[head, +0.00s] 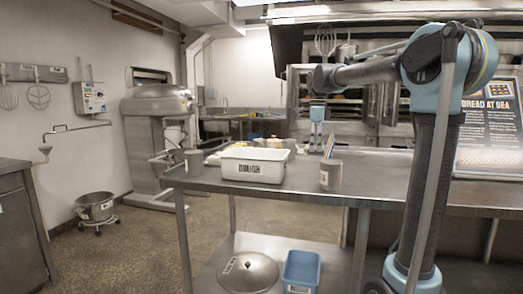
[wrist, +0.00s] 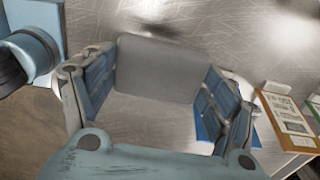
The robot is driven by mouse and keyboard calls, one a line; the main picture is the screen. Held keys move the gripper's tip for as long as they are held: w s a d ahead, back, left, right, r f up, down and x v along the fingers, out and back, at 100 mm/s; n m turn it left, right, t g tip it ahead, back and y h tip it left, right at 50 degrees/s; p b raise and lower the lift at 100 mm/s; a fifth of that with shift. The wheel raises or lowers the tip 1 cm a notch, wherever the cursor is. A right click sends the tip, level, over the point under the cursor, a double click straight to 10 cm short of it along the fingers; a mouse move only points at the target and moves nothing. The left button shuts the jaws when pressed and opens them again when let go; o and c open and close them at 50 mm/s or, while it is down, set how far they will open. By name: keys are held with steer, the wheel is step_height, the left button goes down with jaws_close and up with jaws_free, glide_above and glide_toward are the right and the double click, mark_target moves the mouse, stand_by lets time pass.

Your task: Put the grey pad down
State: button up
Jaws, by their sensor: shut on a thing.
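The grey pad (wrist: 158,68) is a flat, rounded rectangle between the fingers of my gripper (wrist: 158,85) in the wrist view. The blue-padded fingers stand at its left and right sides, and my gripper is shut on it. A bare, scratched metal surface shows beyond the pad; I cannot tell whether the pad touches it. In the head view my gripper (head: 316,140) points down over the far part of the steel table (head: 300,190). The pad cannot be made out clearly there.
A printed card (wrist: 288,118) lies right of my gripper. The lower shelf holds a lid (head: 249,273) and a blue bin (head: 302,270).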

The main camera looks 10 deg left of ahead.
mark_target(315, 178)
steer(key=shift+f, duration=5)
steer(key=o, duration=1)
steer(key=shift+f, duration=0.1)
steer(key=shift+c, duration=0.2)
step_height(315, 178, up, 12)
steer(key=shift+r, duration=0.15)
